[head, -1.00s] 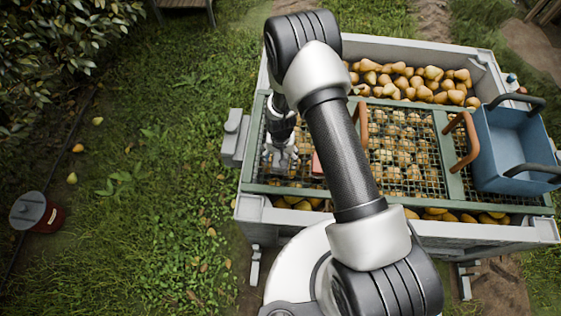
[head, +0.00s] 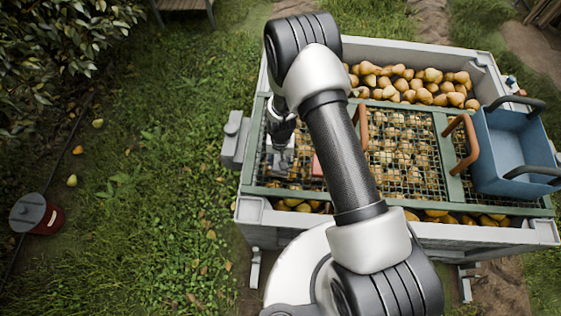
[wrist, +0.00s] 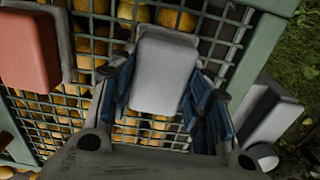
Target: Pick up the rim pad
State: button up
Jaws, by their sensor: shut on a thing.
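The rim pad (wrist: 165,72), a pale grey rounded block, is between the two blue-lined fingers of my gripper (wrist: 162,90) in the wrist view. The fingers are shut on its sides, and its far end reaches past the fingertips. Behind it lies the wire mesh over the pears; I cannot tell whether the pad touches the mesh. In the head view my gripper (head: 281,160) is over the left mesh panel, and my arm hides part of that panel.
A red-topped block (wrist: 22,50) lies on the mesh left of the pad. A grey block (head: 235,132) sits at the bin's left rim. The green frame (head: 448,155) carries orange handles. A blue crate (head: 512,145) stands at the right. Pears (head: 420,80) fill the bin.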

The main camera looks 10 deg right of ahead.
jog(key=shift+r, duration=0.1)
notch_tip(320, 180, up, 20)
jog(key=p, duration=0.6)
